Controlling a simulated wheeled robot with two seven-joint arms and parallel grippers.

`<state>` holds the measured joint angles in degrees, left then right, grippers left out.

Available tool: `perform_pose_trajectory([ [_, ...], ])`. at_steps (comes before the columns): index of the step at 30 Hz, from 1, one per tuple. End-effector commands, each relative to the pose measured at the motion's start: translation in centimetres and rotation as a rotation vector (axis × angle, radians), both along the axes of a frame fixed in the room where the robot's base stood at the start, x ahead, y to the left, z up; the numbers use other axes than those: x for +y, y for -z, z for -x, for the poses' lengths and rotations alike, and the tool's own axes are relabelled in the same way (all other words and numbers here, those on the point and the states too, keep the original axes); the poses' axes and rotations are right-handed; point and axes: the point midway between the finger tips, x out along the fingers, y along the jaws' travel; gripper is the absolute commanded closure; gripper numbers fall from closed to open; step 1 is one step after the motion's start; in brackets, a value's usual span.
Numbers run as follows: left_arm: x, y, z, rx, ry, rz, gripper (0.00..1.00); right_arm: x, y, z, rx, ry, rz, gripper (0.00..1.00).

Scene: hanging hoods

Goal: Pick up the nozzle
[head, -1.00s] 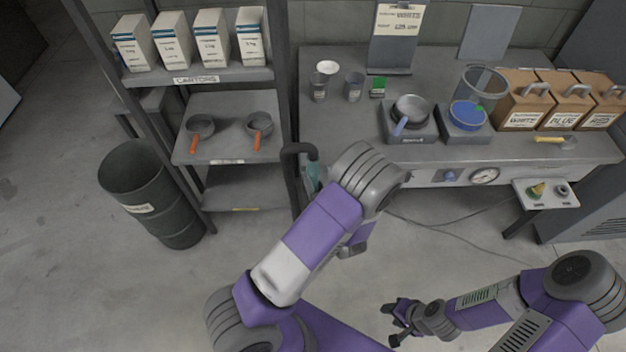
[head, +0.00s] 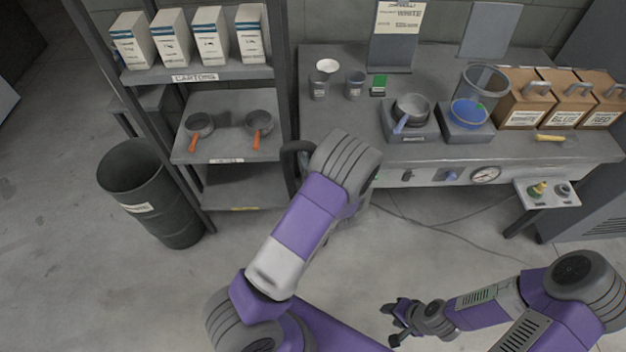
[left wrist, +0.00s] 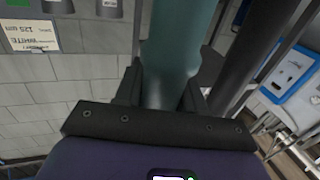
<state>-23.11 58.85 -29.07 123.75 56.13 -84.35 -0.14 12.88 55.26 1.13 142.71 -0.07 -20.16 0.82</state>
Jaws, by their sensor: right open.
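A teal, tube-shaped body that I take for the nozzle (left wrist: 180,40) stands between the fingers of my left gripper (left wrist: 164,92) in the left wrist view. The fingers flank it closely on both sides; whether they press on it I cannot tell. In the head view my left forearm hides the nozzle and the left gripper. Only a piece of a dark curved hose (head: 294,148) shows beside the shelf post. My right gripper (head: 391,324) is open and empty, low over the floor at the lower middle, far from the nozzle.
A shelf rack (head: 225,72) with cartons and two orange-handled pans stands at the left, beside a dark bin (head: 150,200). The workbench (head: 335,125) holds cups, scales and brown boxes. A small side shelf (head: 550,203) carries two small fittings. Floor in the middle is clear, except a thin cable.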

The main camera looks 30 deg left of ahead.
Motion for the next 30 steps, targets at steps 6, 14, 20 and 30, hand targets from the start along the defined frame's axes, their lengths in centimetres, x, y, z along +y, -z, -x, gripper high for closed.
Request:
perform_pose_trajectory([
  [6, 0.0, 0.0, 0.0, 0.001, 0.0, 0.001, 0.97, 0.0, 0.0, 0.0, 0.0, 0.0, 0.0, 0.56],
  [14, 0.0, -0.1, 0.0, -0.001, 0.0, 0.0, 0.98, 0.0, 0.0, 0.0, 0.0, 0.0, 0.0, 0.56],
  [20, -0.1, -1.5, 0.0, -0.004, 0.001, 0.0, 0.98, 0.0, -0.5, 0.0, 0.0, 0.0, 0.0, 0.56],
  [30, -0.1, -7.7, 0.0, -0.005, 0.0, 0.002, 0.98, 0.0, -2.3, 0.0, 0.0, 0.0, 0.0, 0.56],
])
